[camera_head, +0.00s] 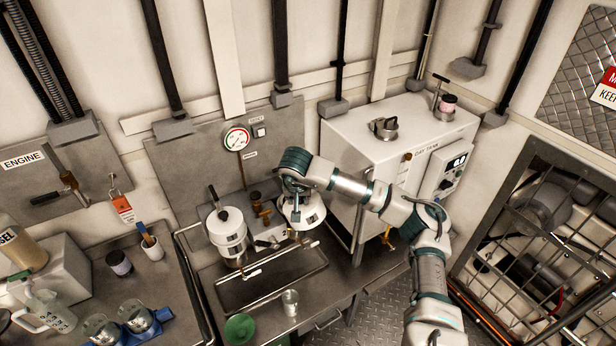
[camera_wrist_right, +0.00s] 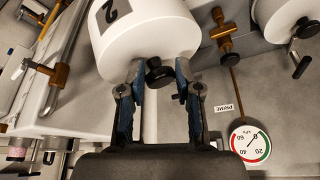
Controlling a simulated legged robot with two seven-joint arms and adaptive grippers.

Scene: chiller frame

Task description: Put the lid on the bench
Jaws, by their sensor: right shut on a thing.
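My right gripper (camera_head: 294,188) reaches in from the right over the second white filter housing (camera_head: 303,214). In the right wrist view the fingers (camera_wrist_right: 158,88) are closed around the black knob (camera_wrist_right: 158,72) of the lid, at the end of the white body (camera_wrist_right: 140,35) marked 2. I cannot tell whether the lid is seated or lifted, because the gripper hides much of it from the head view. The metal bench (camera_head: 260,291) lies below and in front of the housings. My left gripper is not in view.
The other white housing (camera_head: 228,230), with a black handle, stands to the left. The white day tank (camera_head: 350,150) is at the right. A green bowl (camera_head: 239,329) and a metal cup (camera_head: 290,301) stand on the front bench. A gauge (camera_head: 237,139) is on the panel behind.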

